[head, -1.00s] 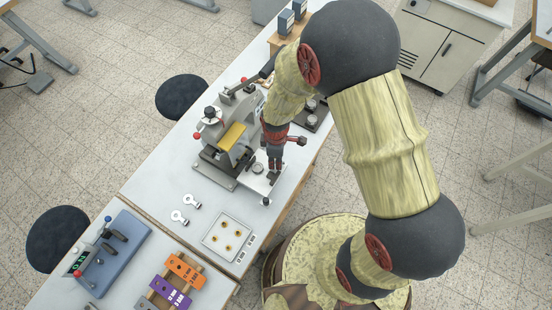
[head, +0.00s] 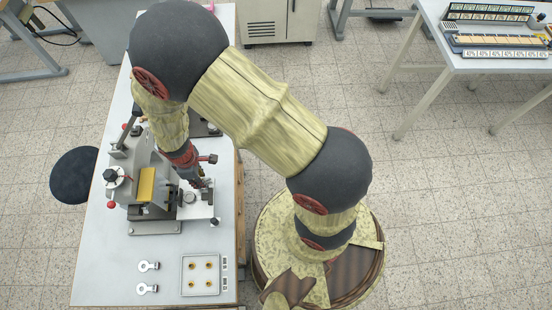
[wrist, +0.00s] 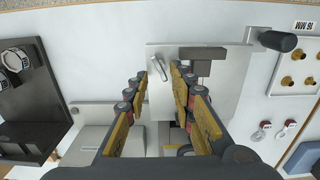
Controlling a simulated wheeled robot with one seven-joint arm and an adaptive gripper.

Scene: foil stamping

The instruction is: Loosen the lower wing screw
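The hand press (head: 140,175) stands on the table, grey with a yellow block. Its pale base plate (head: 203,210) also shows in the wrist view (wrist: 225,95). A small silver elongated piece (wrist: 158,68), which looks like a wing screw, shows on the plate side, between and just beyond my fingertips. I cannot tell whether it is the lower one. My gripper (wrist: 158,78) is open, with its fingers apart on either side of this piece and no clear contact. In the head view my gripper (head: 202,184) is low over the plate and partly hidden by my arm.
A black handle (wrist: 278,40) sticks out at the plate's end. A white tray with brass pieces (head: 183,284) and two silver ring-ended parts (head: 148,267) lie near the table's front. A dark board with round dials (wrist: 32,95) is on the other side.

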